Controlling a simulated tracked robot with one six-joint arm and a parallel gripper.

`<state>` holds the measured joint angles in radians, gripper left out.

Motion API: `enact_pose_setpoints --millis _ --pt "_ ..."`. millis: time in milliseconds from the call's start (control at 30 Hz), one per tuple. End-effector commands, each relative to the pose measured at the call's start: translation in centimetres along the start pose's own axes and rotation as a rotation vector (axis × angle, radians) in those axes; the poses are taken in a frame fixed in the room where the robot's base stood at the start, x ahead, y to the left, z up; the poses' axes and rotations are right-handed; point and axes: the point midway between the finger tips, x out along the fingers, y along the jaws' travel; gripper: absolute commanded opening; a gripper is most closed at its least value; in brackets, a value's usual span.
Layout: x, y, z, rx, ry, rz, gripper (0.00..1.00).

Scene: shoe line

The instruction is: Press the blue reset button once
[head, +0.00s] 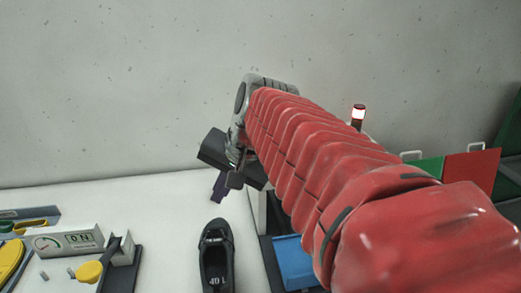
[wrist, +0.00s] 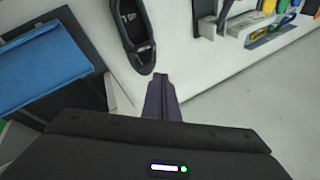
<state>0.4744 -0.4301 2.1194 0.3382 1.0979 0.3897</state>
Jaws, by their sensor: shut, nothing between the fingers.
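No blue reset button can be made out in either view. My gripper (head: 219,191) is shut and empty, its dark fingers pointing down over the white table top, left of my red-sleeved arm. In the wrist view its fingers (wrist: 161,82) are together, with their tips close to the toe of the black shoe in the picture; I cannot tell their height above the table. Part of the table is hidden behind my arm.
A black shoe (head: 216,258) lies on the white table (head: 165,215). A blue bin (head: 294,264) is right of the shoe. A lit beacon (head: 358,114) and green and red panels (head: 471,170) stand beyond my arm.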

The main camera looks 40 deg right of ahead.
Motion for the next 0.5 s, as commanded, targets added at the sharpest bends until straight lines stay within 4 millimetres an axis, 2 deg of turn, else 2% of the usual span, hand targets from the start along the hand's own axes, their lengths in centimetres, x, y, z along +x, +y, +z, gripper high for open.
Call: enact_pose_setpoints --millis 33,267,500 --pt "-0.4 0.1 -1.7 0.082 -0.002 -0.01 0.0" --pt "-2.8 0.7 -8.7 0.442 -0.019 -0.085 0.0" --pt "-5.9 3.1 -16.2 0.795 -0.038 -0.187 0.0"
